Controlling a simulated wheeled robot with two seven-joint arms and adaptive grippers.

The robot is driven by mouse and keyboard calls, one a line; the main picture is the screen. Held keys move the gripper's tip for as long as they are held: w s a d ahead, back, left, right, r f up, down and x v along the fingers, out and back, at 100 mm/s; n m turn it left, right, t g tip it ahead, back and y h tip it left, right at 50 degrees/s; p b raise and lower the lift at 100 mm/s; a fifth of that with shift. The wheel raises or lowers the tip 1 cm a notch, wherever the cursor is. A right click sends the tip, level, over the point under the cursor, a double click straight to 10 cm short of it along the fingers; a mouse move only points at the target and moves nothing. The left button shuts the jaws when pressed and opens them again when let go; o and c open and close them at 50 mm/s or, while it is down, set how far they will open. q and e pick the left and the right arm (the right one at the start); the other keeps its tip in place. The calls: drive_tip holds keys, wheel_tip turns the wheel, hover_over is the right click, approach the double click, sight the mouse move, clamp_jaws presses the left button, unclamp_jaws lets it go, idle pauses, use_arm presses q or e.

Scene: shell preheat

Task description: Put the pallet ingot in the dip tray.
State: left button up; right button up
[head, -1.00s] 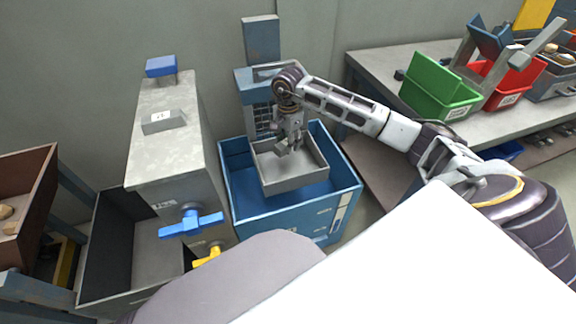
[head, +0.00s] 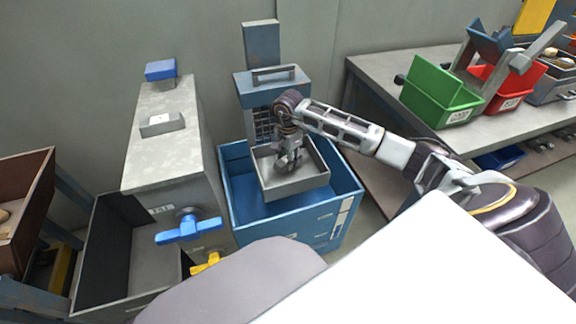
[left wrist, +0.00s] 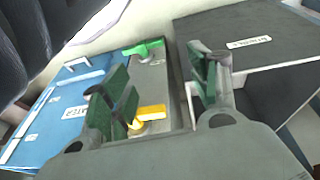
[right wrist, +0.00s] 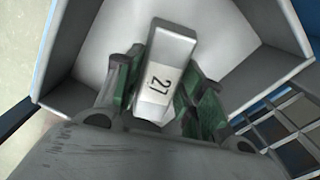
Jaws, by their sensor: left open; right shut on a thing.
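My right gripper (head: 288,162) is down inside the grey dip tray (head: 312,185), which sits over the blue tank. In the right wrist view, the right gripper (right wrist: 165,95) is shut on the grey pallet ingot (right wrist: 170,50), which bears a label "27". The ingot is between the green finger pads, above or at the tray floor; I cannot tell if it touches. The tray's walls (right wrist: 265,75) surround it. My left gripper (left wrist: 160,90) is open and empty in the left wrist view, and is not seen in the head view.
The blue tank (head: 240,205) stands below the tray. A grey cabinet (head: 155,135) with a blue valve handle (head: 188,230) and yellow handle (head: 205,263) is to its left. A dark open bin (head: 105,250) lies further left. A bench with green (head: 440,100) and red bins (head: 505,95) is at right.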

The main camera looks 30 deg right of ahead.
drive_tip(key=shift+f, duration=0.35)
drive_tip(key=shift+f+b, duration=0.35)
drive_tip(key=shift+f, duration=1.1)
use_arm(q)
drive_tip(key=shift+w+d+r, duration=0.1)
drive_tip(key=shift+r, duration=0.6)
drive_tip(key=shift+f, duration=0.2)
use_arm(e)
drive_tip(key=shift+f, duration=0.1)
drive_tip(key=o, duration=1)
drive_tip(key=shift+c, duration=0.2)
drive_tip(key=shift+o, duration=1.4)
use_arm(q)
drive_tip(key=shift+r, duration=0.2)
use_arm(e)
drive_tip(key=shift+o, duration=0.4)
